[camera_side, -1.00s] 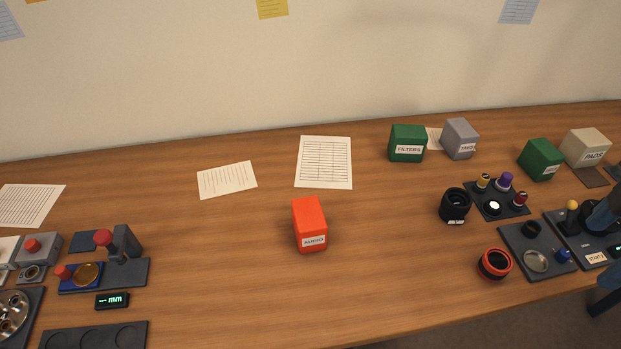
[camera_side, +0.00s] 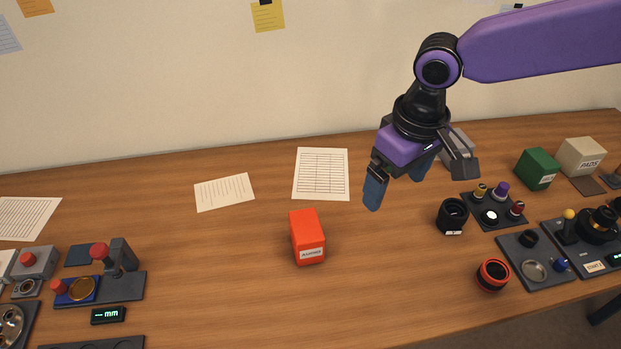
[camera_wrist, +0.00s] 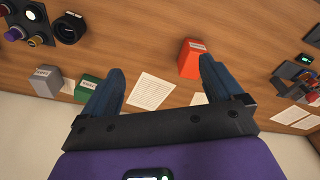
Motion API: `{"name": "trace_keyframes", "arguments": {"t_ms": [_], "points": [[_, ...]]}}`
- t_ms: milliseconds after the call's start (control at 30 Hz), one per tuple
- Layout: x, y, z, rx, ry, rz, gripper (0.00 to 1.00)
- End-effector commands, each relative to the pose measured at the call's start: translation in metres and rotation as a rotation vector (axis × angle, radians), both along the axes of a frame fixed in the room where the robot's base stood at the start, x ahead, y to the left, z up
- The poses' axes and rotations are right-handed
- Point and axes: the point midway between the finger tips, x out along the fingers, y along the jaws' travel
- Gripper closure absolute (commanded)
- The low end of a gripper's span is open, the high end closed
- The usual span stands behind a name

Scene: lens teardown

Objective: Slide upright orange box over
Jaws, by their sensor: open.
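The orange box (camera_side: 307,236) stands upright near the middle of the wooden table, with a white label low on its front. It also shows in the wrist view (camera_wrist: 191,58), just beyond the tip of the right-hand finger. My gripper (camera_side: 397,186) is in the air to the right of the box and above the table. Its blue fingers are spread apart with nothing between them, as the wrist view (camera_wrist: 163,82) also shows. The gripper does not touch the box.
Two paper sheets (camera_side: 321,174) (camera_side: 224,192) lie behind the box. A black lens barrel (camera_side: 452,216) and a red-ringed part (camera_side: 492,275) stand to the right. Trays (camera_side: 536,259) fill the far right; devices (camera_side: 100,285) stand at left. Wood around the box is clear.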

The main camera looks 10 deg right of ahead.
Motion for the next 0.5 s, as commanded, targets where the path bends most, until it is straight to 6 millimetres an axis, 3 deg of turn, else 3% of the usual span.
{"name": "trace_keyframes", "arguments": {"t_ms": [200, 500], "points": [[0.028, 0.047, -0.013, 0.007, -0.013, -0.121, 0.06], [0.057, 0.098, -0.035, 0.02, -0.032, -0.287, 0.06]]}}
